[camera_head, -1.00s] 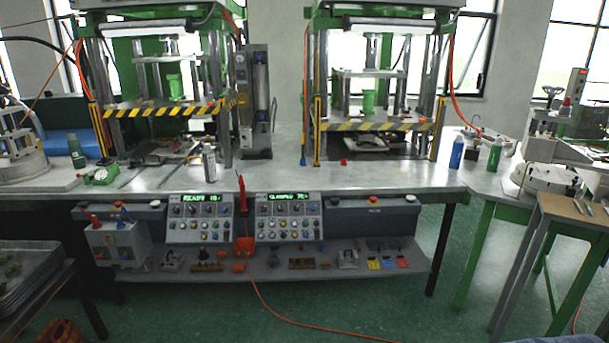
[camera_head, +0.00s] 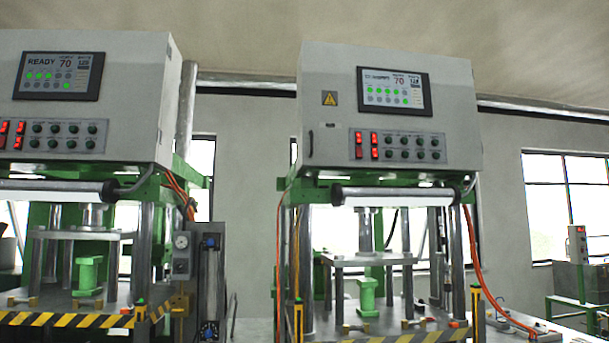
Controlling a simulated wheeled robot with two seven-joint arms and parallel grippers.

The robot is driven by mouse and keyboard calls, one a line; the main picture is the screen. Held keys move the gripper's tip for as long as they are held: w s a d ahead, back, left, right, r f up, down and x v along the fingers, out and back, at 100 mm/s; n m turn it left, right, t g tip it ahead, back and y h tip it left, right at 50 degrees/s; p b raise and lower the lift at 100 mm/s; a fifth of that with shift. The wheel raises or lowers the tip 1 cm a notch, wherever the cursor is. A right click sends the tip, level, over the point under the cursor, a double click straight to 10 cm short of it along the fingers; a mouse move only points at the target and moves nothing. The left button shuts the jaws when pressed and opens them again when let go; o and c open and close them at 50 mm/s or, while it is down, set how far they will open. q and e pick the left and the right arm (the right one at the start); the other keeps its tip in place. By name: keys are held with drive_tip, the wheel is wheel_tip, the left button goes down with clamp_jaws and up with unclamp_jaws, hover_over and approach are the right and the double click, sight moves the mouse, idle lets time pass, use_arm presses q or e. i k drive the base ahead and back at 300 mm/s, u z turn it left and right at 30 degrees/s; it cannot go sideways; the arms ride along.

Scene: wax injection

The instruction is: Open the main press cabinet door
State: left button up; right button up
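Two grey press cabinets stand on top of the green press frames. The right cabinet (camera_head: 311,95) has a screen (camera_head: 393,91) reading 70, a yellow warning label, a row of buttons and red switches, and what looks like a small latch (camera_head: 331,125) on its front. Its front looks shut. The left cabinet (camera_head: 130,75) has a screen (camera_head: 58,75) reading READY 70 and a similar button panel; its left edge is cut off by the frame. Neither of my grippers shows in the head view.
A gauge and flow-meter panel (camera_head: 207,275) stands between the presses. Orange hoses (camera_head: 478,262) hang at the right press. Open wall space lies between the cabinets.

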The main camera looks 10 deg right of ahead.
sight(348, 90)
drive_tip(key=i, duration=1.45)
drive_tip(key=u, duration=0.1)
